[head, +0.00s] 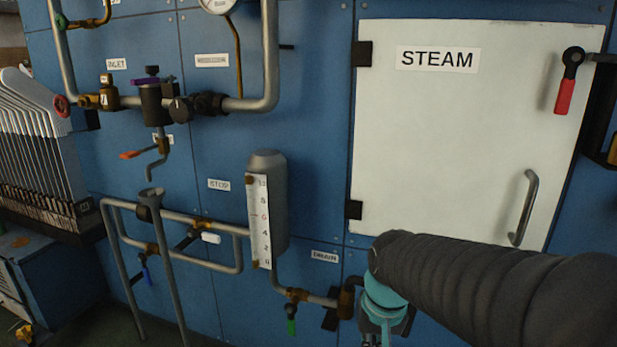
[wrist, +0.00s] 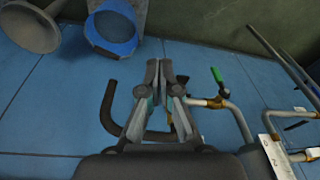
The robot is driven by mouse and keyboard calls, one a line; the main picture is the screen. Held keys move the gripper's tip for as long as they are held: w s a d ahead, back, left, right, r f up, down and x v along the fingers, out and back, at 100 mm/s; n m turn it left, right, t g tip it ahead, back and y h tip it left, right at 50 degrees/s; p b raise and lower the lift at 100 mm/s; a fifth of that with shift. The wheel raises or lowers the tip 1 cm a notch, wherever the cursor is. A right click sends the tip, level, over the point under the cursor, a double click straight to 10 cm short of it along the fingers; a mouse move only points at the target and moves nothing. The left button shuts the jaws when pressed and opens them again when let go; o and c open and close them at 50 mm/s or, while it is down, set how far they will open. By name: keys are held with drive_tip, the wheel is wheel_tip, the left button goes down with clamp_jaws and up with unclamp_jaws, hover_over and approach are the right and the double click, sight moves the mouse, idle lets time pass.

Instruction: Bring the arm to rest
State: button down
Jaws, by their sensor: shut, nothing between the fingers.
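My arm (head: 480,285), in a dark ribbed sleeve with a teal joint, reaches in from the lower right in the head view, in front of the blue panel below the white STEAM door (head: 450,130). My gripper is mostly hidden there, at the bottom edge. In the wrist view my gripper (wrist: 161,68) shows its two fingers close together, shut and empty. A dark bent pipe (wrist: 110,105) lies behind the fingers. The green-handled drain valve (wrist: 217,76) is to their right, apart from them; it also shows in the head view (head: 291,318).
A grey cylinder with a white scale (head: 260,220) stands left of my arm. The door has a red-handled latch (head: 566,90) and grey handle (head: 525,205). White boards (head: 35,140) stand at far left.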

drive_tip(key=s+d+r+t+p, duration=0.1)
drive_tip(key=s+d+r, duration=0.1)
drive_tip(key=s, duration=0.3)
drive_tip(key=s+d+r+t, duration=0.2)
drive_tip(key=s+r, duration=0.3)
drive_tip(key=s, duration=0.1)
drive_tip(key=shift+d+n+t+h+p, duration=0.3)
drive_tip(key=shift+d+n+p, duration=0.1)
